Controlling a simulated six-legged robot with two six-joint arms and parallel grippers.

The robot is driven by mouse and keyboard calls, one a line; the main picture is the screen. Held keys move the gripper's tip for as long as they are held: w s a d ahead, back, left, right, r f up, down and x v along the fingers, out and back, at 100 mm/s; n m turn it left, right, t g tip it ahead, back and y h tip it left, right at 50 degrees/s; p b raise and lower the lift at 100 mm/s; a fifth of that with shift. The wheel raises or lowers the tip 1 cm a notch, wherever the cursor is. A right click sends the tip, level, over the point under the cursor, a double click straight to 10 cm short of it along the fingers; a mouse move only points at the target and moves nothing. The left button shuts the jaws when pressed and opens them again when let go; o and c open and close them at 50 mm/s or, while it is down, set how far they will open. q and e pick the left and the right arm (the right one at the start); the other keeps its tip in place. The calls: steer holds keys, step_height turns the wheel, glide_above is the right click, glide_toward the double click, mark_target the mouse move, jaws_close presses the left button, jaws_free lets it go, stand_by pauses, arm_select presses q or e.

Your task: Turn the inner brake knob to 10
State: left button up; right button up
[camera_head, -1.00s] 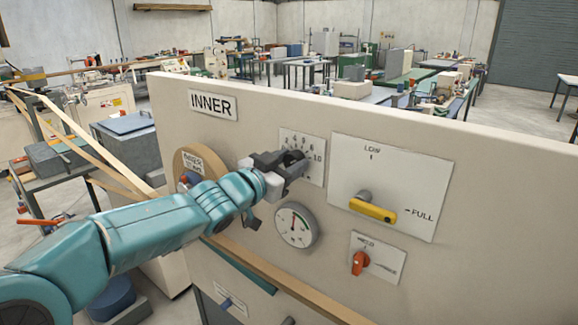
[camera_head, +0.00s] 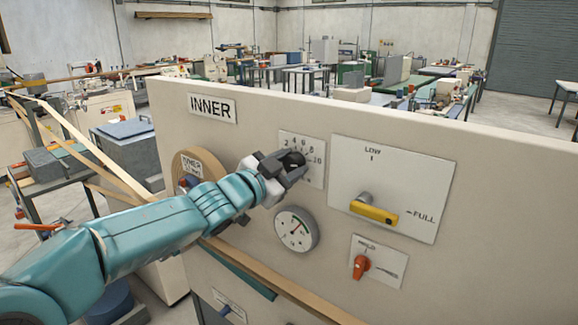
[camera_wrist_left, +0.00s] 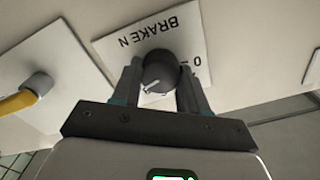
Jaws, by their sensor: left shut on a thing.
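The inner brake knob (camera_head: 293,158) is a dark round knob on a white dial plate (camera_head: 316,175) with numbers up to 10, below and right of the INNER label (camera_head: 212,107). My left gripper (camera_head: 291,169) is shut on the knob. In the left wrist view the knob (camera_wrist_left: 160,70) sits between the two fingers (camera_wrist_left: 159,88), with a pale pointer mark on its face. The plate there reads "BRAKE N" upside down. The fingers hide part of the dial, and I cannot read the exact setting. My right gripper is not in view.
Right of the dial is a yellow lever (camera_head: 373,212) on a LOW/FULL plate. Below are a round gauge (camera_head: 296,229) and a red-orange switch (camera_head: 361,266). A wooden strip (camera_head: 285,288) runs along the panel's lower part. Workshop benches stand behind.

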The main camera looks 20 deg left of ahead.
arm_select(q)
steer(key=o, duration=1.1)
steer(key=shift+s, duration=0.1)
steer(key=shift+c, duration=0.2)
steer(key=v, duration=1.6)
steer(key=shift+b, duration=0.3)
steer(key=shift+s, duration=0.1)
